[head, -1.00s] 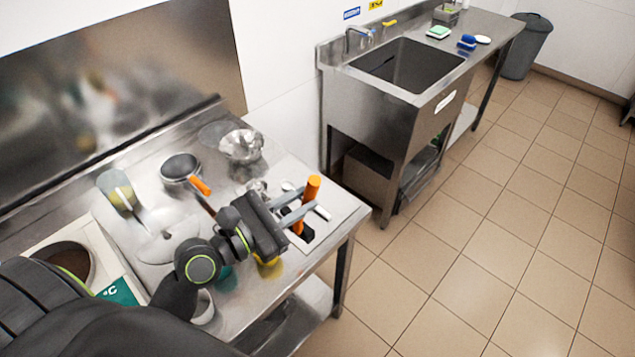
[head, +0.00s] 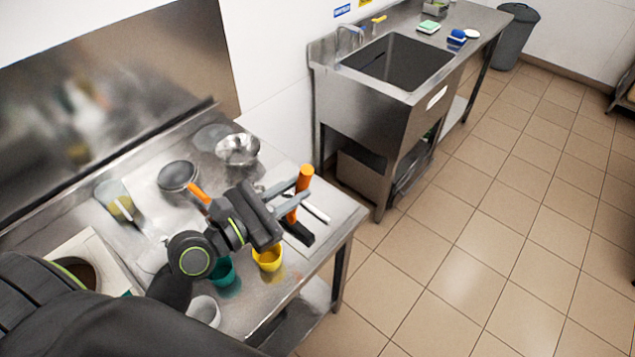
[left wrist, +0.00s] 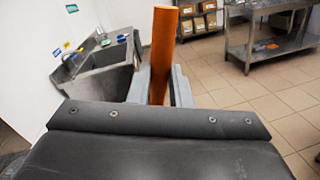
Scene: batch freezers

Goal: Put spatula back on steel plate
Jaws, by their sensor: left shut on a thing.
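My left gripper (head: 290,203) is shut on an upright orange handle (head: 304,178), which I take to be the spatula. In the head view a black part (head: 298,234) shows below the handle, near the right end of the steel table. I cannot tell whether it touches the top. In the left wrist view, the orange handle (left wrist: 163,50) stands between the fingers (left wrist: 158,88); its lower end is hidden. I cannot make out for certain which surface is the steel plate; the steel table top (head: 335,200) shows bare at the right. My right gripper is not in view.
On the table stand a yellow cup (head: 267,258), a green cup (head: 223,271), a metal bowl (head: 238,149) and a dark round pan (head: 177,176). A sink (head: 405,60) stands beyond the table, with open floor to the right.

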